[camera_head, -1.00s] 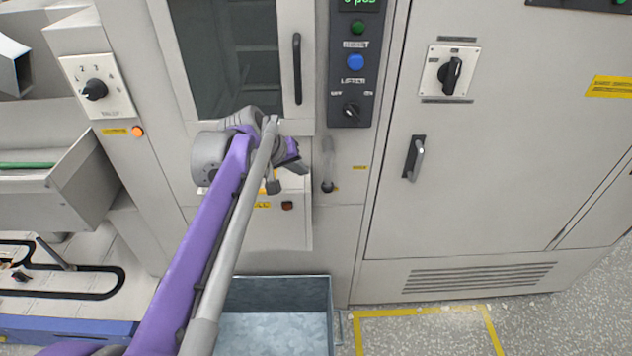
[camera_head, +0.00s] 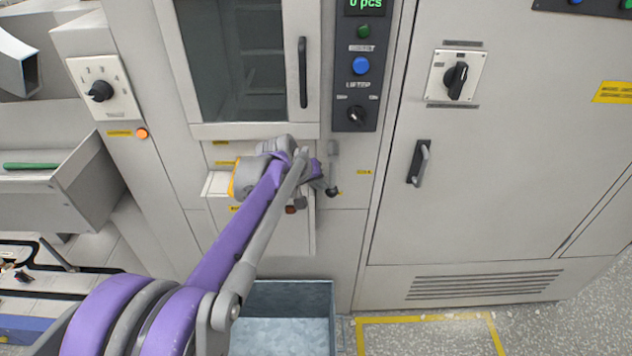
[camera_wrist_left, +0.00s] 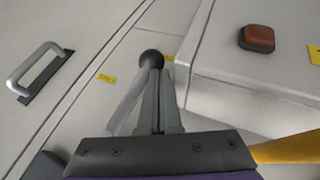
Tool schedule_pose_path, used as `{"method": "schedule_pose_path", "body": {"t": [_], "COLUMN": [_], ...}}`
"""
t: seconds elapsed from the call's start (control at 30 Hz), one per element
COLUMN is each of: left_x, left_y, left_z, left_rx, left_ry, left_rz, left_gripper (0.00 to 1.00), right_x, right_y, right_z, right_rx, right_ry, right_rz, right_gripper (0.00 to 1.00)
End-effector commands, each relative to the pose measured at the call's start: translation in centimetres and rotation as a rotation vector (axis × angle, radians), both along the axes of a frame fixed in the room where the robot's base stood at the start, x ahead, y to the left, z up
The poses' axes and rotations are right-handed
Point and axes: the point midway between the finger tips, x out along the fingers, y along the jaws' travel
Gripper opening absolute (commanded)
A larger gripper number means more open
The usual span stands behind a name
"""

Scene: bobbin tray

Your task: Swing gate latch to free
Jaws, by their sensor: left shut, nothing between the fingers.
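The gate latch is a grey lever (camera_head: 333,149) with a black ball knob (camera_head: 333,191), hanging down on the machine front right of the small chute. In the left wrist view the ball knob (camera_wrist_left: 151,58) shows just beyond my fingertips, with the pale lever (camera_wrist_left: 124,106) slanting beside the fingers. Whether the fingers touch the knob or lever I cannot tell. My right gripper is out of view.
A red-brown button (camera_wrist_left: 257,37) sits on the box beside the latch. The windowed door (camera_head: 240,60) and control panel (camera_head: 357,65) are above. A cabinet handle (camera_head: 418,163) is to the right. A metal bin (camera_head: 333,300) stands on the floor below.

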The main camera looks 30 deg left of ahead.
Motion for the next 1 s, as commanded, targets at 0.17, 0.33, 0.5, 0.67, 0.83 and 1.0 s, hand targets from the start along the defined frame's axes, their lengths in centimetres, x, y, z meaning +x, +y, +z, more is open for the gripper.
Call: {"method": "schedule_pose_path", "body": {"t": [0.17, 0.33, 0.5, 0.67, 0.83, 1.0], "left_x": [0.0, 0.0, 0.1, 0.4, 0.9, 1.6], "left_y": [0.0, 0.0, -0.2, -0.6, -1.4, -2.5], "left_z": [-0.1, -0.1, -0.2, -0.4, -0.7, -0.9], "left_rx": [0.000, -0.001, -0.021, -0.077, -0.180, -0.312], "left_ry": [0.000, -0.001, -0.012, -0.046, -0.109, -0.191], "left_rz": [0.000, 0.000, 0.001, 0.002, 0.001, 0.002], "left_gripper": [0.00, 0.00, 0.00, 0.00, 0.00, 0.00], "right_x": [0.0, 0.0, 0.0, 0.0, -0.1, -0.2], "right_y": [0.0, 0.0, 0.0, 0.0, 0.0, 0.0], "right_z": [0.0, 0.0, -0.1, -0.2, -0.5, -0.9], "right_rx": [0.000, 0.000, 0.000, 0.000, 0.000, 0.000], "right_ry": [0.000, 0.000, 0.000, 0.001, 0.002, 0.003], "right_rz": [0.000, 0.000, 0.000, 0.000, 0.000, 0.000], "right_gripper": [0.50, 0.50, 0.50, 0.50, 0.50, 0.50]}}
